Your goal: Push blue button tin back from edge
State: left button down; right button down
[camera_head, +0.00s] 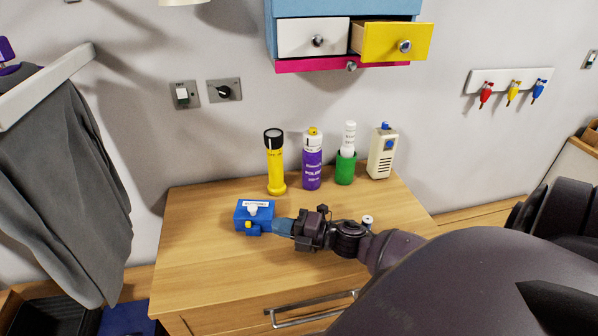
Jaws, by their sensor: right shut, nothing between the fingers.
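The gripper and arm cover part of the top to the right of the tin. My left gripper is not in view.
Behind the tin stand a yellow torch (276,165), a purple bottle (312,168), a green cup (345,168) and a cream device (382,155). A small round-topped thing (367,220) shows behind my arm. Bare wood lies around the tin's left and front.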

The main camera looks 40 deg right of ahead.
aim_at(262, 214)
jog(key=w, duration=0.4)
jog(key=shift+w+a, duration=0.2)
jog(key=shift+w, duration=0.2)
jog(key=shift+w+d, duration=0.15)
jog(key=shift+w, duration=0.4)
jog(key=shift+w+d, duration=0.15)
jog(key=shift+w, duration=0.4)
jog(key=shift+w+d, duration=0.15)
jog(key=shift+w, duration=0.4)
jog(key=shift+s, duration=0.1)
